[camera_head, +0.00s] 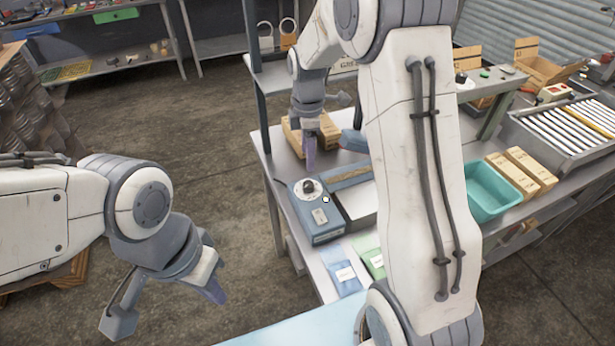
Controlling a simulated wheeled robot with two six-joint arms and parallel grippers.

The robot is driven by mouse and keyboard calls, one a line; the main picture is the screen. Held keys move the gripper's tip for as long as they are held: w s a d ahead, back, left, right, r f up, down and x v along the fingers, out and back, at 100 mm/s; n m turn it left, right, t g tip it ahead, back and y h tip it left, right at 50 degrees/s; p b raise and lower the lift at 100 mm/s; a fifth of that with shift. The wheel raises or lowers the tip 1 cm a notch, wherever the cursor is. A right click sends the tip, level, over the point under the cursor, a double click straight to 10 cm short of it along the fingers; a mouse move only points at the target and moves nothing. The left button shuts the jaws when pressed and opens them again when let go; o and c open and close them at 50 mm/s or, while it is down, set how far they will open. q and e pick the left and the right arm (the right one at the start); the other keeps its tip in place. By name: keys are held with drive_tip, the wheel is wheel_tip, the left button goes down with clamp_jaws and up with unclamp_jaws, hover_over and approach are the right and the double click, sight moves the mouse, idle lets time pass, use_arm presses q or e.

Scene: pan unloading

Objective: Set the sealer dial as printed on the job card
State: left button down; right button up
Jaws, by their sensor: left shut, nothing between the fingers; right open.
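The sealer (325,236) is a blue-grey box near the left edge of the workbench. Its round dial (308,187), with a dark knob, is on the top face; its setting is too small to read. A small label plate sits in front of the dial. My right gripper (310,158) points down just above and behind the dial, open and apart from it. My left gripper (213,290) is shut and empty over the floor, left of the bench. I cannot pick out the job card; my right arm hides part of the bench.
A blue pouch (343,272) and a green pouch (367,252) lie in front of the sealer. Cardboard boxes (328,130) stand behind it. A teal bin (492,192), cartons (522,170) and a roller conveyor (570,125) are at the right. A shelf post (259,110) rises at the bench's left.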

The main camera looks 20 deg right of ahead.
sight(308, 184)
wheel_tip(308, 184, down, 10)
drive_tip(key=shift+f+p, duration=0.15)
drive_tip(key=shift+p, duration=1.05)
clamp_jaws()
